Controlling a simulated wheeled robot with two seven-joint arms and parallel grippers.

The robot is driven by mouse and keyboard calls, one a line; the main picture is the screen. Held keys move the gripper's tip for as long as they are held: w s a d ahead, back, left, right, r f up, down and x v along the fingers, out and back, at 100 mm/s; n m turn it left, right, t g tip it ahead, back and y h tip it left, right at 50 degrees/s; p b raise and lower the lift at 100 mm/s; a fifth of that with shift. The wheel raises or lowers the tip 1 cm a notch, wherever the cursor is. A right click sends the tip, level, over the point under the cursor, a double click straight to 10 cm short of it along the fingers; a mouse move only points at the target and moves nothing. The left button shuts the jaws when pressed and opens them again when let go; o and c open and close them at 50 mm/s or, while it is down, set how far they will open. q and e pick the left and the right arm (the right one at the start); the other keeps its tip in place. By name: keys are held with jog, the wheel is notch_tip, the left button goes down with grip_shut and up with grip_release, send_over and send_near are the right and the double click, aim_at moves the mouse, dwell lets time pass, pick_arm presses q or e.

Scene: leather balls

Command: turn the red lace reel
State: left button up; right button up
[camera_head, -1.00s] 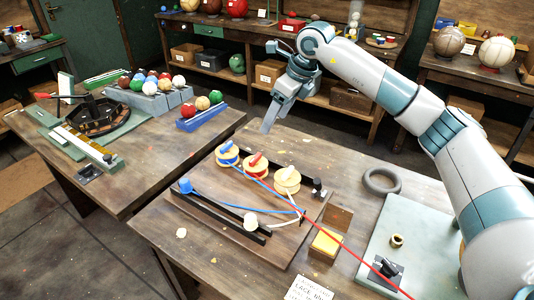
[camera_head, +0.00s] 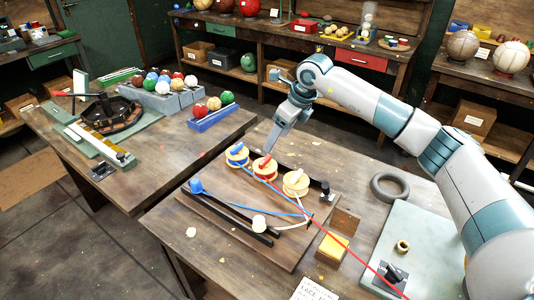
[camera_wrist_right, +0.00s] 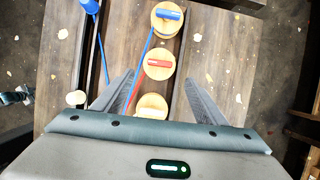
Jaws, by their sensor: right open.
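The red lace reel (camera_head: 264,168) is a pale wooden disc with a red crossbar on top. It is the middle of three reels in a row on the wooden board. The blue reel (camera_head: 237,154) is on its left and the white reel (camera_head: 295,183) on its right. My right gripper (camera_head: 272,147) points down just behind the red reel. In the right wrist view the red reel (camera_wrist_right: 158,66) shows between and just past the tips of the open, empty fingers (camera_wrist_right: 159,77). My left gripper is out of view.
A red lace (camera_head: 345,243) runs from the board toward the front right. A black post (camera_head: 325,190), a yellow block (camera_head: 333,246) and a grey ring (camera_head: 390,187) are nearby. A black rail (camera_head: 232,220) with blue and white knobs lies in front.

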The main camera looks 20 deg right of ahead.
aim_at(265, 159)
jog(key=p+x, duration=0.3)
jog(key=x, duration=0.6)
jog(key=shift+w+a+f, duration=0.15)
jog(key=shift+f, duration=0.15)
jog(key=shift+w+a+f, duration=0.15)
jog(key=shift+w+f, duration=0.05)
jog(key=shift+f, duration=0.45)
jog(key=c, duration=1.1)
jog(key=shift+o, duration=0.2)
jog(key=shift+m, duration=0.5)
jog(key=m+t+h+b, duration=0.1)
jog(key=m+b, duration=0.1)
jog(key=m, duration=0.1)
jog(key=shift+a+f, duration=0.1)
jog(key=shift+a, duration=0.05)
jog(key=shift+m+h+b, duration=0.8)
jog(key=shift+m+b, duration=0.6)
jog(key=shift+m, duration=0.4)
jog(key=shift+r, duration=0.2)
